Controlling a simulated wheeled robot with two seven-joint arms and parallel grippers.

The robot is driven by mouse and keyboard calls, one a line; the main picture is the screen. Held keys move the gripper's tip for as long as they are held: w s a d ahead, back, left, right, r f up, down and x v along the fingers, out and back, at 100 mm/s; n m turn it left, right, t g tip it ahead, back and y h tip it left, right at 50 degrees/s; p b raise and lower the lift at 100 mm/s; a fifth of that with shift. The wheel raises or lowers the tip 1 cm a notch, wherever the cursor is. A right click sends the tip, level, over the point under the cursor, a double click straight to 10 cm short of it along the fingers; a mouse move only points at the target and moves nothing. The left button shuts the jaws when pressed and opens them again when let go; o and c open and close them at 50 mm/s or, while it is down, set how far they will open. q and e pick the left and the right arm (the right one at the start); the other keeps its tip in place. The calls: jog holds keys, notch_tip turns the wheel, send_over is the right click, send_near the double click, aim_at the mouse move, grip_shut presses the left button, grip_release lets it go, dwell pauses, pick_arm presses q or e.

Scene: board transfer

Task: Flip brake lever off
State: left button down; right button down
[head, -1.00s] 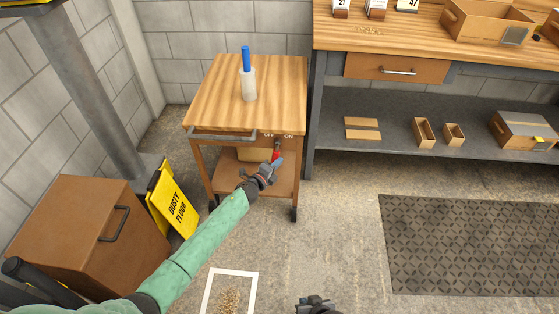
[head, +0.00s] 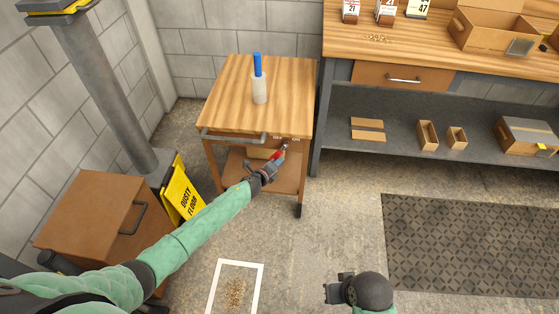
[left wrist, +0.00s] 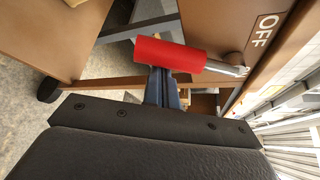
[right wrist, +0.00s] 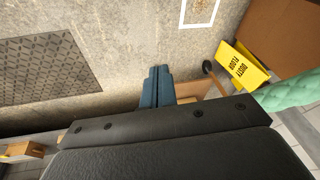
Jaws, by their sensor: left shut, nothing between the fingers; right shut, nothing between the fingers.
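The brake lever (head: 278,155) has a red grip and a metal shaft. It is on the front of the wood-topped cart, below the OFF and ON labels, its grip hanging down to the left of its pivot. In the left wrist view the red grip (left wrist: 170,55) crosses in front of the fingertips, with the OFF label (left wrist: 264,29) beside the shaft. My left gripper (head: 271,168) is shut and empty, right at the grip; whether it touches is unclear. My right gripper (head: 333,291) is shut and empty, low over the floor; its fingers show in the right wrist view (right wrist: 158,85).
A yellow floor sign (head: 182,194) and brown cabinet (head: 95,215) stand left. A workbench (head: 450,60) is at the back right. A dark mat (head: 470,245) lies on the open floor to the right.

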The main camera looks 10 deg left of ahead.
pick_arm(q)
jog(key=shift+a+p, duration=0.2)
jog(key=shift+p, duration=0.2)
pick_arm(e)
jog(key=shift+s+d+r+g, duration=0.3)
jog(key=shift+s+d+r, duration=0.05)
jog(key=shift+d+r, duration=0.45)
pick_arm(q)
jog(key=shift+d, duration=0.1)
